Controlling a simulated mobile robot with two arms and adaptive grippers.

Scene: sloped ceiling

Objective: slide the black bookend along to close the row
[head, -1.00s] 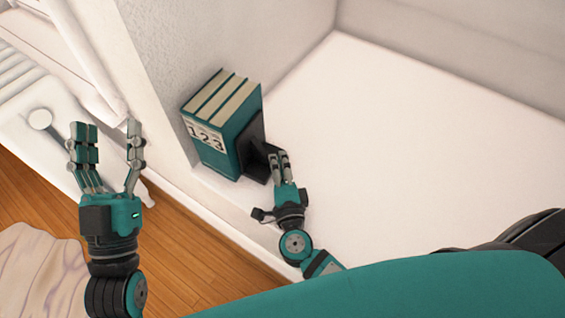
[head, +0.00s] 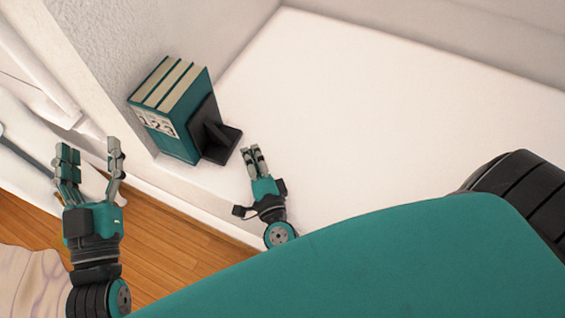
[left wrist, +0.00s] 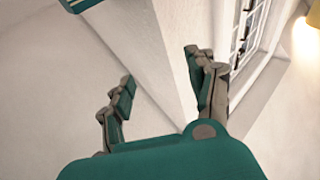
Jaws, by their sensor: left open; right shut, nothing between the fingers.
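The black bookend (head: 217,139) stands upright on the white ledge in the head view. Its plate is against the right side of a row of three teal books (head: 176,142), numbered 1, 2, 3, with no gap that I can see. The books stand upright, with the wall at their left. My right gripper (head: 252,152) is shut and empty, a little to the right of the bookend's foot and apart from it. My left gripper (head: 90,150) is open and empty, left of the books and in front of the ledge. It also shows in the left wrist view (left wrist: 162,85).
The white ledge (head: 340,100) is wide and clear to the right of the bookend. A textured wall (head: 150,40) rises behind the books. Wooden floor (head: 170,245) lies below the ledge's front edge. A window (left wrist: 248,30) shows in the left wrist view.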

